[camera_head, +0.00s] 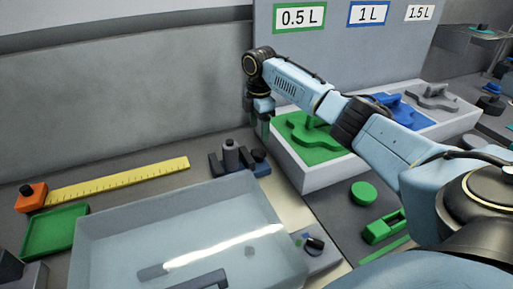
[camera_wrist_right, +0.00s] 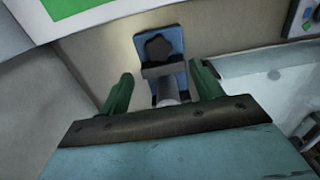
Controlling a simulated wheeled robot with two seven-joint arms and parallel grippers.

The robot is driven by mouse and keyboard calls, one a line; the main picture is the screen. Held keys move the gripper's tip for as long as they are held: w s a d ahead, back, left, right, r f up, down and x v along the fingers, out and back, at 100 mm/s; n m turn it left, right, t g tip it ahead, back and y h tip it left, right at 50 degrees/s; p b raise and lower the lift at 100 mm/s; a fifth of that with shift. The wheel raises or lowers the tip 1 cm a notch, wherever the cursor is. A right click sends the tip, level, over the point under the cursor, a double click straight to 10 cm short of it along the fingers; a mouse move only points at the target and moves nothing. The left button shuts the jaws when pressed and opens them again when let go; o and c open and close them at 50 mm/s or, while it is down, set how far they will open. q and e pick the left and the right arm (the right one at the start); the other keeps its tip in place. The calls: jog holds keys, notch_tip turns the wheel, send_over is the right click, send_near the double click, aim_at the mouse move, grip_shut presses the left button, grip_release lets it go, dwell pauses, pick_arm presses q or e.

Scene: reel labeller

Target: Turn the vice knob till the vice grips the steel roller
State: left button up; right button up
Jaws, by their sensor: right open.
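The vice (camera_head: 217,162) stands on the bench behind the clear-walled tank, with a blue base. The grey steel roller (camera_head: 231,157) stands upright between its jaws; I cannot tell if they touch it. The dark vice knob (camera_head: 259,155) is at its right end. In the right wrist view the lobed knob (camera_wrist_right: 158,48) sits on the blue end, beyond a grey jaw (camera_wrist_right: 165,70) and the roller (camera_wrist_right: 168,92). My right gripper (camera_head: 264,118) points down above the knob, apart from it. Its green fingers (camera_wrist_right: 161,76) are open and empty. My left gripper is out of view.
The tank (camera_head: 100,228) fills the front. A yellow ruler (camera_head: 118,180), an orange block (camera_head: 30,196) and a green tray (camera_head: 55,231) lie left. A sign panel rises behind.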

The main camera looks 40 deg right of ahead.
aim_at(258, 152)
notch_tip(258, 152, down, 9)
jog(key=shift+w+f+b, duration=0.1)
jog(key=shift+w+b, duration=0.05)
jog(key=shift+b, duration=0.3)
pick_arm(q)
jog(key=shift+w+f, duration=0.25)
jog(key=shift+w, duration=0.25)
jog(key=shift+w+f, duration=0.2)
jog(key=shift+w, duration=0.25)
pick_arm(e)
jog(key=shift+c, duration=0.7)
jog(key=c, duration=0.8)
jog(key=m+p, duration=0.2)
jog(key=p, duration=0.1)
jog(key=shift+r+p, duration=0.3)
jog(key=shift+c, duration=0.2)
jog(key=shift+m+p, duration=0.95)
jog(key=shift+m, duration=0.15)
pick_arm(q)
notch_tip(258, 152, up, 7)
jog(key=p, duration=0.1)
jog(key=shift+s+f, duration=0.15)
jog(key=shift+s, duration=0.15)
pick_arm(e)
jog(key=shift+f+m, duration=0.15)
jog(key=shift+m, duration=0.75)
